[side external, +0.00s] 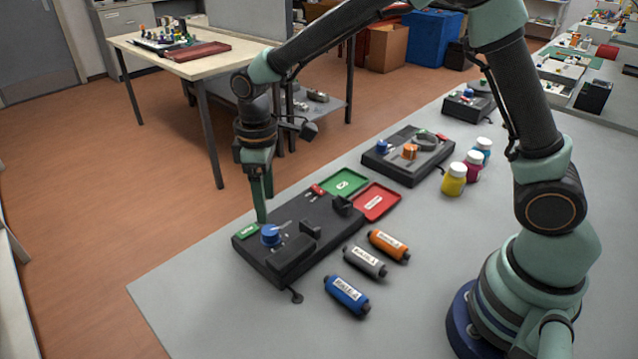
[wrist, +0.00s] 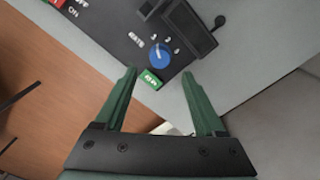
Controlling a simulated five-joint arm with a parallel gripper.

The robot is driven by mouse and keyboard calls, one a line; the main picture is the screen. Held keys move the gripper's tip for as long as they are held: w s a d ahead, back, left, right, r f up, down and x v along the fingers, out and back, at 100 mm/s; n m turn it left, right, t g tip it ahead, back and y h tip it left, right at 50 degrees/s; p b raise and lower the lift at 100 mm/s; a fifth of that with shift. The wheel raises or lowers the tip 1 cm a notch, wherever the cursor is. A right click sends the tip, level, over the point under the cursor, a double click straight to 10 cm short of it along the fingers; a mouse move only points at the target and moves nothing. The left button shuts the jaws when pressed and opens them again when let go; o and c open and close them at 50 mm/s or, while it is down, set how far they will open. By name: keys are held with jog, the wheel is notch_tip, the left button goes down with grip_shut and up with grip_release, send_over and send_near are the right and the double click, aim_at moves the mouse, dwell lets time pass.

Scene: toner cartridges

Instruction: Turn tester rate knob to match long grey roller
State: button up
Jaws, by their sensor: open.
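The tester (side external: 318,228) is a long dark box on the grey table. Its blue rate knob (side external: 270,235) sits at the near left end. In the wrist view the blue knob (wrist: 159,56) lies beside the word RATE and several small number marks; I cannot tell its setting for sure. A grey roller cartridge (side external: 365,262) with a white label lies on the table between a blue cartridge (side external: 347,295) and an orange one (side external: 388,245). My gripper (side external: 263,214) is open, pointing down above the knob end. In the wrist view my gripper (wrist: 158,74) has empty, spread fingers.
A green label (side external: 248,231) marks the tester's corner. A green tray (side external: 344,183) and a red tray (side external: 376,202) lie behind it. Another dark device (side external: 408,155) and several bottles (side external: 455,180) stand farther back. The table's front left is clear.

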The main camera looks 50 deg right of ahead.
notch_tip(320, 180, up, 6)
jog(key=shift+f, duration=0.25)
jog(key=s+d+r+m+t, duration=0.5)
jog(key=s+d+r+m, duration=0.2)
jog(key=s+d, duration=0.6)
jog(key=shift+r+m, duration=0.3)
jog(key=shift+r, duration=0.35)
jog(key=shift+o, duration=0.4)
jog(key=shift+s+d+f+t, duration=0.15)
jog(key=shift+s+d+t, duration=0.15)
jog(key=shift+s, duration=0.1)
